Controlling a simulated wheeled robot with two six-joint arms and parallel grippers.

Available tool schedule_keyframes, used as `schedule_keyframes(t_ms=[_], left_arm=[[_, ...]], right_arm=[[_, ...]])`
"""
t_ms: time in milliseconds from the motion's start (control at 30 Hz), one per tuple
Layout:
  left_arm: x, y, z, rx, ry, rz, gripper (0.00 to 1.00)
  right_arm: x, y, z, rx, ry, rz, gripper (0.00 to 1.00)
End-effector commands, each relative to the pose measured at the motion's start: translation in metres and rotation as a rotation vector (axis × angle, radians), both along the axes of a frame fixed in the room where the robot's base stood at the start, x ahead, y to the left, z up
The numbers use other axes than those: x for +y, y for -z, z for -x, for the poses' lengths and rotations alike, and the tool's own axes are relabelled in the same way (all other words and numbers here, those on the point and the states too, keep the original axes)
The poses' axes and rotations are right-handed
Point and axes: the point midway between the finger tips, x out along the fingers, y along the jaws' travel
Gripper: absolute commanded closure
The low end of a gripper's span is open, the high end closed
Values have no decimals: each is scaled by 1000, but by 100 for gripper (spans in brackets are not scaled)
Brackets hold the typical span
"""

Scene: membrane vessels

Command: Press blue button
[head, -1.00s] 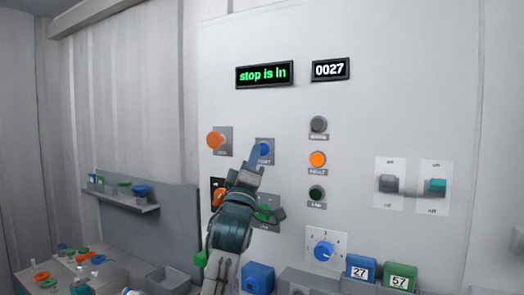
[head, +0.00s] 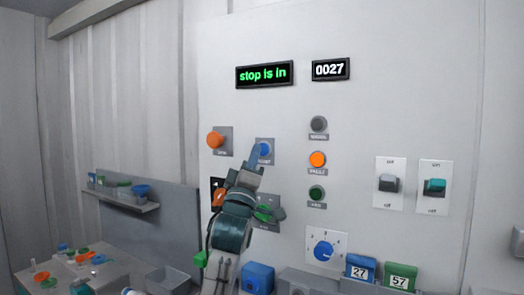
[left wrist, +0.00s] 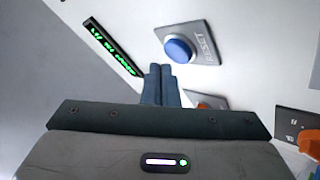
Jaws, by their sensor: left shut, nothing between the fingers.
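The blue button (head: 264,148) is a round cap on a grey plate on the white wall panel, partly hidden by my gripper in the head view. In the left wrist view the blue button (left wrist: 179,49) stands out on its plate marked RESET. My left gripper (head: 255,160) is shut and empty, its blue-grey fingers together. In the left wrist view its fingertips (left wrist: 160,70) lie just below and left of the button, with a small gap in the picture; I cannot tell the depth. My right gripper does not show.
An orange mushroom button (head: 215,140) sits left of the blue one. A green display (head: 264,74) reads "stop is in" and a counter (head: 331,69) reads 0027. The orange FAULT lamp (head: 317,159) looks lit. A blue dial (head: 324,250) and two switches (head: 388,183) are to the right.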

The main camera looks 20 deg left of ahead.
Motion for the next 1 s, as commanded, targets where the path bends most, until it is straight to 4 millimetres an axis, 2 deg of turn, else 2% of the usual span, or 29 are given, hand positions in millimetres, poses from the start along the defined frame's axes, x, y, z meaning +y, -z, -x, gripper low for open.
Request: schedule_keyframes(t_ms=[300,1000], left_arm=[[-1,0,-8,0,0,0,100],[-1,0,-12,0,0,0,100]], right_arm=[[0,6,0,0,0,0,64],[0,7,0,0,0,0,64]])
